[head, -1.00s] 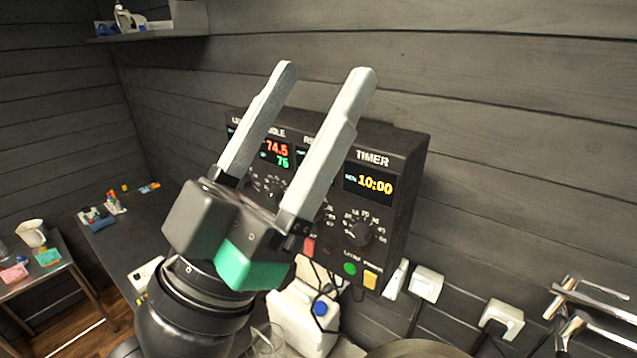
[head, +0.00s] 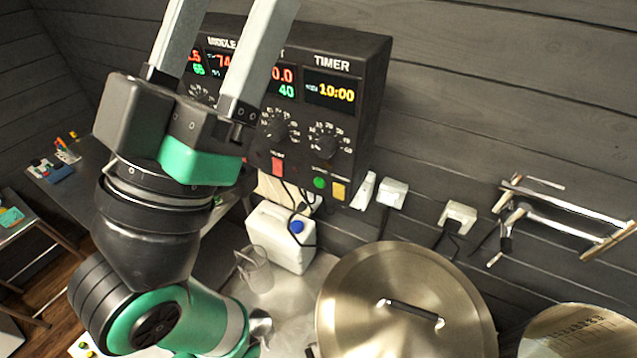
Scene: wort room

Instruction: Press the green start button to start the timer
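The black control box (head: 372,70) on the wall has a TIMER section at its right end. The timer display (head: 330,94) reads 10:00 in yellow. The round green start button (head: 319,183) is near the box's lower edge, between a red switch (head: 278,166) and a yellow button (head: 338,190). Nothing covers the green button. My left gripper (head: 232,8) is open and empty, its long pale fingers pointing up and apart. Its fingertips are cut off at the top. It appears left of the green button and hides part of the box's left side. My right gripper is not in view.
A large lidded steel pot (head: 375,300) stands below the box. A white jug with a blue cap (head: 270,238) and a clear pitcher (head: 257,270) are left of it. Wall sockets (head: 392,193) with cables and metal bars (head: 550,210) are on the right.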

